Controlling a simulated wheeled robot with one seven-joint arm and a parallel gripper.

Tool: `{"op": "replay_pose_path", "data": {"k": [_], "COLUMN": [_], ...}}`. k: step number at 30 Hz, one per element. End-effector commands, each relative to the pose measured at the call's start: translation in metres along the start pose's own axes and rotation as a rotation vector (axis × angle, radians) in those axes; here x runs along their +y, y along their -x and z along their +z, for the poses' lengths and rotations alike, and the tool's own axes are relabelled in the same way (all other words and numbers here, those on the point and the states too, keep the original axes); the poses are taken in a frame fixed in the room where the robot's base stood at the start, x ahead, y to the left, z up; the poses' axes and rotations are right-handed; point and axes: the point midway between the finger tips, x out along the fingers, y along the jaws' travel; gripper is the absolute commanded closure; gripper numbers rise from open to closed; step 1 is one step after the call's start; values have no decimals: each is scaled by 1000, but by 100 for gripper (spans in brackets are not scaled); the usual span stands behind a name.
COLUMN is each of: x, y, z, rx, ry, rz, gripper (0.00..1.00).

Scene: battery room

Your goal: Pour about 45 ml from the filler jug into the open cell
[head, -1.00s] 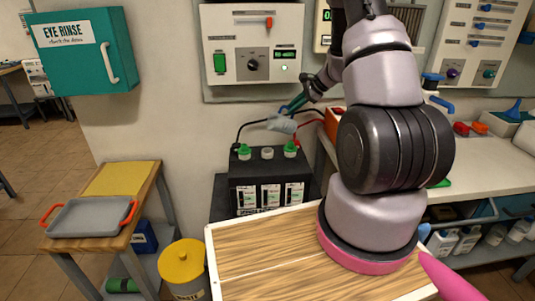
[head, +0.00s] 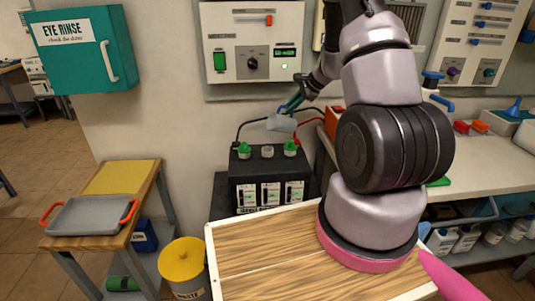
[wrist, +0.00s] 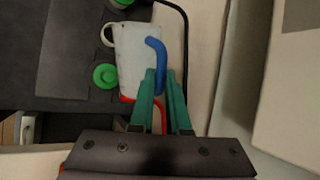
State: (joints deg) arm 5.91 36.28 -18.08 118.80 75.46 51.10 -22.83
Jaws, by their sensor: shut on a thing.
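The filler jug (head: 281,123), pale and translucent with a blue handle, hangs above the black battery (head: 259,173), apart from it. My gripper (head: 294,103) is shut on the jug's blue handle. In the wrist view the jug (wrist: 133,52) shows between two green caps, and my green fingertips (wrist: 160,82) close on the handle. In the head view the jug looks near upright, and no stream shows. The open cell (head: 267,151) is the uncapped middle opening, below and slightly left of the jug; the jug hides it in the wrist view. The liquid level is unclear.
Green caps (head: 243,151) close the two outer cells. Black and red cables run beside the battery. A charger panel (head: 252,45) is on the wall behind. A grey tray (head: 91,216) and yellow waste bin (head: 183,266) stand left; a bench (head: 470,165) stands right.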

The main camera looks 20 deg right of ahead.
Motion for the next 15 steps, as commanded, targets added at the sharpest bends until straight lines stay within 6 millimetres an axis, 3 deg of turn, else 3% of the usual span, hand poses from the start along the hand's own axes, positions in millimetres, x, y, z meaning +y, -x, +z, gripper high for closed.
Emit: {"op": "replay_pose_path", "data": {"k": [15], "x": [-1], "y": [0], "z": [-2], "rx": [22], "ry": [14], "rz": [-1], "gripper": [100]}}
